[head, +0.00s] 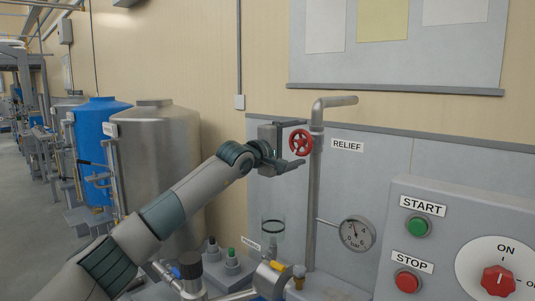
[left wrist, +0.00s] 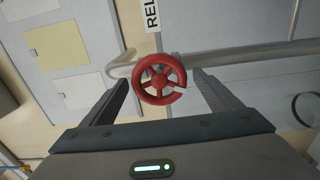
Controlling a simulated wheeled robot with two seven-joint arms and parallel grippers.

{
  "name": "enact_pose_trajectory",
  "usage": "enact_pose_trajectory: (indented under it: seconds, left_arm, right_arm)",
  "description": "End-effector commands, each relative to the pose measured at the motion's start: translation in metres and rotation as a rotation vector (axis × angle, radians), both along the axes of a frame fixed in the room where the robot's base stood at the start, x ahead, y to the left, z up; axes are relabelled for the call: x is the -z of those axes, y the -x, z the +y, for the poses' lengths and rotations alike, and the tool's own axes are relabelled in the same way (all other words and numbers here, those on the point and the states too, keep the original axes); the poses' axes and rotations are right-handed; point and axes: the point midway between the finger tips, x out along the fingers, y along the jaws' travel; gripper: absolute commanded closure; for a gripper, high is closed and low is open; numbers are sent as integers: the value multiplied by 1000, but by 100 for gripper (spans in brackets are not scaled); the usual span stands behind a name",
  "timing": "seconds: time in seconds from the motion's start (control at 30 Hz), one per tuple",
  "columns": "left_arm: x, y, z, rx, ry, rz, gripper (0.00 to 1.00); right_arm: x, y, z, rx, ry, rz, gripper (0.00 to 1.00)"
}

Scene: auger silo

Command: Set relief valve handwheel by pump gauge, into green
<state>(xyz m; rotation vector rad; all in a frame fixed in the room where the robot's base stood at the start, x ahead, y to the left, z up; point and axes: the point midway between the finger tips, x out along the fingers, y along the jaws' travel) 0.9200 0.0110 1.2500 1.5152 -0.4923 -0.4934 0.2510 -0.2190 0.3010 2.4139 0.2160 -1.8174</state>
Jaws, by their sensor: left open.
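The red relief valve handwheel (head: 300,142) sits on the grey vertical pipe beside the RELIEF label (head: 347,146). My left gripper (head: 296,142) is at the handwheel with its jaws open, one finger above the wheel and one below. In the left wrist view the handwheel (left wrist: 160,79) lies between the two finger tips, with a gap on each side. The round pump gauge (head: 357,233) is on the panel lower right of the wheel. Its dark needle is small, and I cannot tell any green band on it. My right gripper is not in view.
A control box with a green START button (head: 418,226), a red STOP button (head: 407,281) and a red ON knob (head: 498,281) stands at the right. The vertical pipe (head: 314,200) runs close to my gripper. Steel and blue tanks (head: 165,150) stand at the left.

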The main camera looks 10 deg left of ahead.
Motion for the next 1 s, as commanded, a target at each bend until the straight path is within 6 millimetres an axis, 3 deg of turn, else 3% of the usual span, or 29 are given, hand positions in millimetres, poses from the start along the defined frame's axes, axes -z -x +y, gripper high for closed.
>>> enact_pose_trajectory:
  seconds: [0.17,0.63,1.0]
  left_arm:
    - [3,16,12,-1,1,-1,16]
    - [4,81,60,-1,-1,-1,16]
    - [3,126,91,0,-1,1,16]
  right_arm:
    - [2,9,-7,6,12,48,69]
    - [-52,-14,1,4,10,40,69]
    - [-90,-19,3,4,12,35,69]
